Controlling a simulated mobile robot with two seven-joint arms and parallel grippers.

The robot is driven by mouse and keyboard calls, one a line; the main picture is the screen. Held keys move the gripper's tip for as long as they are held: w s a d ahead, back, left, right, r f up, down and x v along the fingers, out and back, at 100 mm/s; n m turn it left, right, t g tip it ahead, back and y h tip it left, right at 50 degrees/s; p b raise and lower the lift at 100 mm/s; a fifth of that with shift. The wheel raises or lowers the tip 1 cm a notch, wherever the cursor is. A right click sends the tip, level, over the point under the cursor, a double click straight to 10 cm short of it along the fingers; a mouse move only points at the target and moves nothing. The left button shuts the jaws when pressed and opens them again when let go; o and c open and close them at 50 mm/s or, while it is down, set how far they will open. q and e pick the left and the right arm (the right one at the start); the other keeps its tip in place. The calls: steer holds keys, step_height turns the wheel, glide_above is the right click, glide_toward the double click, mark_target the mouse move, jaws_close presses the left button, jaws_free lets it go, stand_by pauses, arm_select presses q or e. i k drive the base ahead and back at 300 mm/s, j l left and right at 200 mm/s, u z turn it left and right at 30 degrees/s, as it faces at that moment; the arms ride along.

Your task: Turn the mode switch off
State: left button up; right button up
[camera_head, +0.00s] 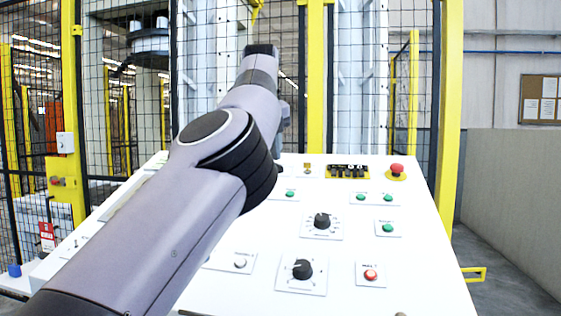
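Two black rotary knobs sit on square white plates on the sloping white control panel (428,284). The upper knob (322,220) has dial marks around it, and the lower knob (303,269) stands nearer the front. Their labels are too small to read, so I cannot tell which one is the mode switch. My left arm comes in from the lower left and bends over the panel's left part. Its far end is above the panel's back edge. The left gripper is mostly hidden behind the arm, and its fingers cannot be made out. My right gripper is not in view.
A red mushroom button (397,169) and a black-and-yellow switch block (347,171) are at the panel's back right. Green buttons (388,228), a red button (371,274) and a white button (240,263) surround the knobs. A yellow-framed mesh fence (452,110) stands behind.

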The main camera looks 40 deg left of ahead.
mark_target(280, 169)
steer(key=i+j, duration=0.7)
steer(key=j, duration=0.1)
